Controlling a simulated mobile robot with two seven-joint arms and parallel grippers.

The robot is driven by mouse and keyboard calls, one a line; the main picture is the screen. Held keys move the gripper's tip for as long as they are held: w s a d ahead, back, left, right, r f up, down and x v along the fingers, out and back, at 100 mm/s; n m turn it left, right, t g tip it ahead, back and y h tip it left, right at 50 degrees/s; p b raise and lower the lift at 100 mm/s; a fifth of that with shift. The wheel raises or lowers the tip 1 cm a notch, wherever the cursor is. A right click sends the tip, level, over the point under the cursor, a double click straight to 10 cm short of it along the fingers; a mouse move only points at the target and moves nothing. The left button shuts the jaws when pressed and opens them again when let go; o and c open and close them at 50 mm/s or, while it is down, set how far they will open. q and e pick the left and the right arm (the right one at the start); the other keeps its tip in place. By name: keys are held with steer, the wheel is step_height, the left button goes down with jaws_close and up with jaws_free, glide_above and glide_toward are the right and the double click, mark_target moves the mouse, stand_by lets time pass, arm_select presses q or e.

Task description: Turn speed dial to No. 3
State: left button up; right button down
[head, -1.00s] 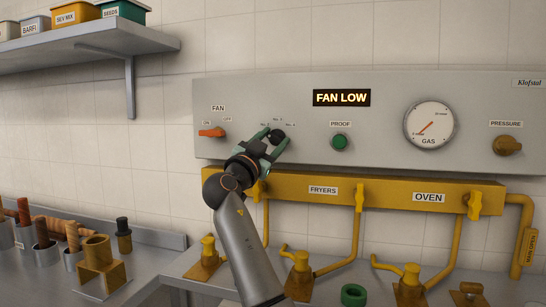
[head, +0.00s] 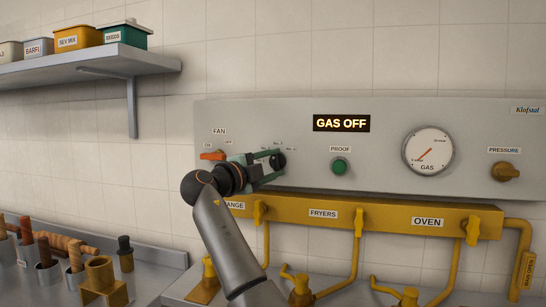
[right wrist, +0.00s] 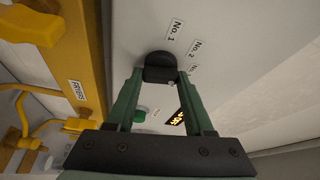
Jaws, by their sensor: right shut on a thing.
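The speed dial (head: 278,161) is a small black knob on the grey control panel (head: 400,112). Small number labels sit around it. In the right wrist view the black dial (right wrist: 160,66) is between my green fingertips, with labels No. 1 (right wrist: 177,30) and No. 2 (right wrist: 194,50) beside it and a third label partly seen. My right gripper (head: 272,163) is shut on the dial, coming from the left and lying nearly level. It also shows in the right wrist view (right wrist: 160,78). Which number the dial points to cannot be told. My left gripper is not in view.
An orange fan switch (head: 213,156) is just left of my right gripper. The display (head: 341,123) reads GAS OFF. A green proof button (head: 340,166), gas gauge (head: 428,151) and pressure knob (head: 506,172) are to the right. A yellow pipe (head: 370,214) runs below the panel.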

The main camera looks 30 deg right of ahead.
steer(key=shift+m+y+p, duration=0.4)
steer(key=shift+m+p, duration=0.25)
steer(key=shift+m, duration=0.45)
steer(key=shift+c, duration=1.4)
jaws_free()
steer(key=shift+a, duration=0.1)
steer(key=b+v, duration=0.1)
steer(key=v, duration=1.1)
steer(key=shift+a+b, duration=0.15)
steer(key=shift+b, duration=0.2)
steer(key=shift+r, duration=0.1)
